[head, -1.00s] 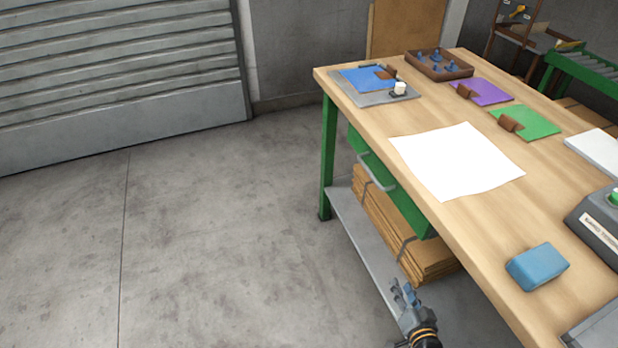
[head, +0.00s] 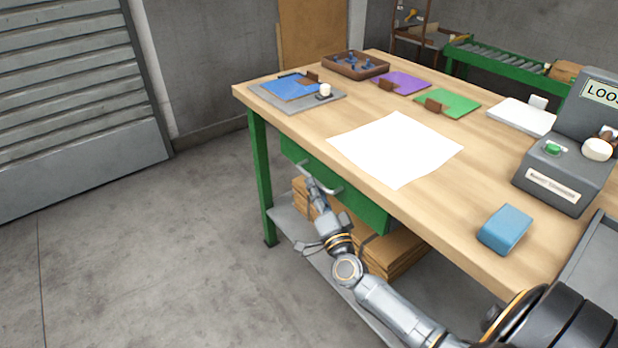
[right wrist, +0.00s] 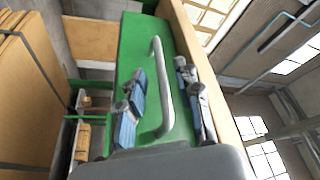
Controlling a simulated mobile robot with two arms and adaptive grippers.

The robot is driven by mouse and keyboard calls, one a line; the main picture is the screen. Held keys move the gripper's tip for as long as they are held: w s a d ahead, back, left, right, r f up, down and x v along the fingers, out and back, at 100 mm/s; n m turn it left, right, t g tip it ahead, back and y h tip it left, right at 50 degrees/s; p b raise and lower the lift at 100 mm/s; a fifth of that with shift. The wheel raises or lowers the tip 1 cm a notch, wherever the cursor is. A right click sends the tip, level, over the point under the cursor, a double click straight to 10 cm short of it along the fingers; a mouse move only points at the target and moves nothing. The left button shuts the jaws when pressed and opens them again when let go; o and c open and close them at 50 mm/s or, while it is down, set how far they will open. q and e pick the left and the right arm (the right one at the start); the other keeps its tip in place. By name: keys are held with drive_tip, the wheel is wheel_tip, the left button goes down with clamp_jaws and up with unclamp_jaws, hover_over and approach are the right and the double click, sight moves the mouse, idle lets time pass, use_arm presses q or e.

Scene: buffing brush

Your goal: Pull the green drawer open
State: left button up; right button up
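The green drawer (head: 365,207) is under the near-left edge of the wooden table and looks shut. Its grey bar handle (head: 333,192) is on the front. My right gripper (head: 312,188) is at the far part of the handle. In the right wrist view, the green drawer front (right wrist: 130,50) is straight ahead. The handle (right wrist: 168,100) lies between the two separated fingers of my right gripper (right wrist: 163,90), with gaps on both sides. The gripper is open around the handle. My left gripper is not in view.
The wooden tabletop (head: 300,120) overhangs the drawer. Stacked cardboard (head: 405,255) lies on the grey lower shelf below. A white sheet (head: 395,150), a blue block (head: 505,229) and a grey device (head: 565,170) are on top. The floor at left is clear.

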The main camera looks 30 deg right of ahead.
drive_tip(key=x, duration=0.5)
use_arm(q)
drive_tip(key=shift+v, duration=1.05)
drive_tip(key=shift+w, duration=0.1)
use_arm(e)
drive_tip(key=shift+s, duration=0.1)
clamp_jaws()
